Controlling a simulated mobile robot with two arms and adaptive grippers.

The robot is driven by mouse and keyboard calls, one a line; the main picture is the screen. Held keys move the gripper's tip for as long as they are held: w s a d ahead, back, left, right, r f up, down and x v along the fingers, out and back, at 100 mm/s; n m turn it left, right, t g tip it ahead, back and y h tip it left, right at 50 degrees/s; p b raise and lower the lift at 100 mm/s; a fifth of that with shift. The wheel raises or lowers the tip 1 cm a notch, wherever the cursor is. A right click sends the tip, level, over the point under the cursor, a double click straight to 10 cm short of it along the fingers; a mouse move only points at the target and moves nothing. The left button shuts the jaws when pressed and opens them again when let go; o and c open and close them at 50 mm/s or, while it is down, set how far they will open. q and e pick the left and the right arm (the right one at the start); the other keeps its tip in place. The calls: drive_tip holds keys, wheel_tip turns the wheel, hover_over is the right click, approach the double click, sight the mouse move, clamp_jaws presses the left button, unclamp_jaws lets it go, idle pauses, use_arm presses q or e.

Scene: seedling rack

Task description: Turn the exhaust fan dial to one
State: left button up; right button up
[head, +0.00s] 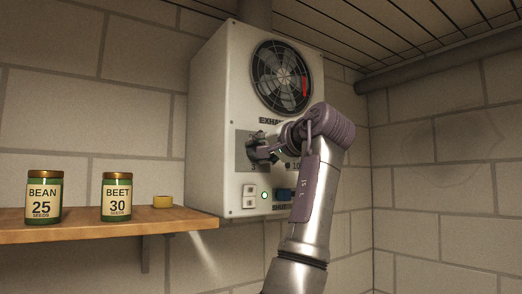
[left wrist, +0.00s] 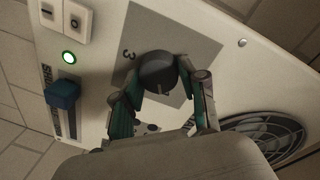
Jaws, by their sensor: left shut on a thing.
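The exhaust fan dial (left wrist: 158,70) is a dark round knob on a grey plate (left wrist: 186,35) on the white fan box (head: 215,95). A "3" is printed on the plate beside the knob. A small pale mark shows on the knob's edge nearest my palm. In the left wrist view my left gripper (left wrist: 158,88) has its two fingers on either side of the knob, shut on it. In the head view my left gripper (head: 262,148) is at the plate and hides most of the dial. My right gripper is in neither view.
The fan (head: 282,77) is above the dial. Below it are a green light (head: 264,195), white switches (head: 249,196) and a blue slider (left wrist: 62,93). A wooden shelf (head: 110,225) at left holds a bean jar (head: 43,198), a beet jar (head: 116,197) and yellow tape (head: 163,201).

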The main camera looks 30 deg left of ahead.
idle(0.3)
use_arm(q)
drive_tip(key=o, duration=1.1)
drive_tip(key=shift+o, duration=0.2)
drive_tip(key=shift+d, duration=0.1)
drive_tip(key=v, duration=1.1)
drive_tip(key=shift+s+d, duration=0.15)
drive_tip(key=shift+d, duration=0.25)
drive_tip(key=shift+f, duration=0.1)
